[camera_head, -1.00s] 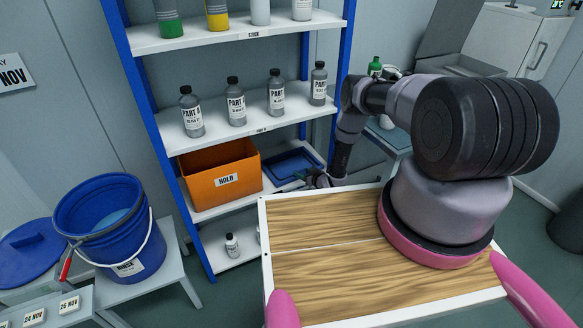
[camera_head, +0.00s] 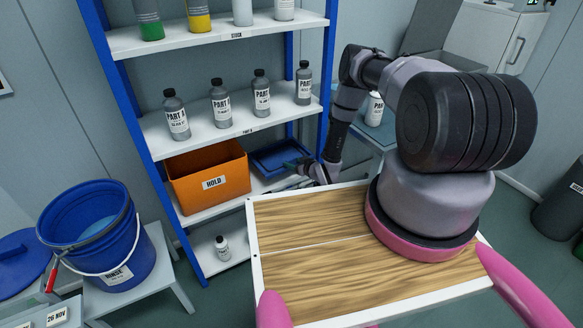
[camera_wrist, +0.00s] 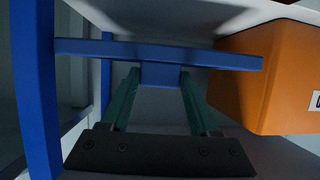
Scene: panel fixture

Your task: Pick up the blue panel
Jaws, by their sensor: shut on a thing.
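The blue panel (camera_head: 280,156) is on the shelf level right of the orange bin in the head view. In the wrist view the panel (camera_wrist: 215,59) shows edge-on as a thin blue strip with a blue block at its middle. My gripper (camera_wrist: 160,76) has its two green fingers on either side of that block, shut on it. In the head view my gripper (camera_head: 306,168) is at the panel's near right side and partly dark. Whether the panel touches the shelf under it cannot be told.
The orange bin (camera_head: 210,177) marked HOLD stands close beside the panel. A shelf board with grey bottles (camera_head: 221,103) is above, and a blue post (camera_head: 328,70) rises at the right. My wood-topped deck is in front; a blue bucket (camera_head: 95,235) stands left.

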